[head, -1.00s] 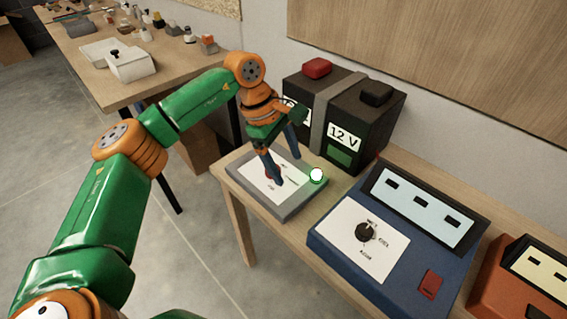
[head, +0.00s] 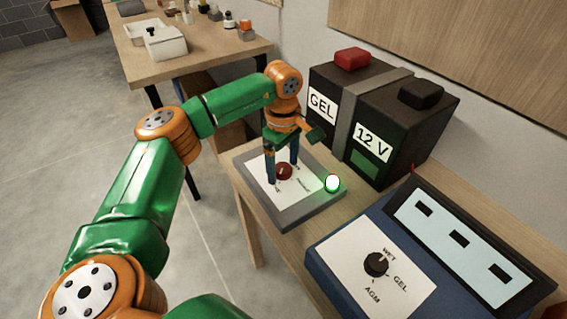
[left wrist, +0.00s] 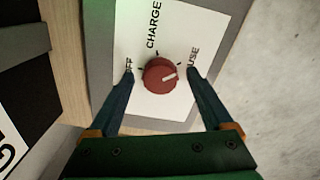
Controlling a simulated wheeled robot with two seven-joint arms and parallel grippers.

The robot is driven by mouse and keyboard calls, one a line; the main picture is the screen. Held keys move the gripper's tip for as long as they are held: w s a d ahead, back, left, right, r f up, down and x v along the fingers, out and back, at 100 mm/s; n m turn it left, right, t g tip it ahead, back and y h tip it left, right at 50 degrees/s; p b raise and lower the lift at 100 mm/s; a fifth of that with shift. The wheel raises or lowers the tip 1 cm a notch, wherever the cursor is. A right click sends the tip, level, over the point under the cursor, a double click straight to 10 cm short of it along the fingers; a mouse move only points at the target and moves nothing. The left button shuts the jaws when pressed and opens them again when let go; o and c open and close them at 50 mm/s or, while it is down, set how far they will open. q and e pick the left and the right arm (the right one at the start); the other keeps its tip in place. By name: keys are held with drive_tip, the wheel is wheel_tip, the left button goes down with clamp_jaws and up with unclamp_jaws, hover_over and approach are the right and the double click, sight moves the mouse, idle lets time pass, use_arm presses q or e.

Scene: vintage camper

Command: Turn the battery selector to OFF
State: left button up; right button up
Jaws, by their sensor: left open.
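The battery selector is a red round knob (head: 284,171) on the white plate of a grey panel (head: 312,212). In the left wrist view the knob (left wrist: 160,75) has a white pointer mark aimed right, toward USE. The plate (left wrist: 140,35) reads CHARGE at the top and USE at the right; the label at the left, partly hidden by a finger, ends in FF. My left gripper (head: 283,174) is open and points down, one finger on each side of the knob. In the left wrist view a gap shows between each fingertip and the knob. My right gripper is not in view.
A glowing green-white lamp (head: 332,183) sits at the panel's right corner. A black battery marked GEL and 12 V (head: 340,122) stands behind. A blue charger (head: 325,262) with a black dial is at the right. Another table (head: 190,58) holds small items.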

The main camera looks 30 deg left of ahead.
use_arm(q)
drive_tip(key=shift+s, duration=0.1)
drive_tip(key=c, duration=0.6)
clamp_jaws()
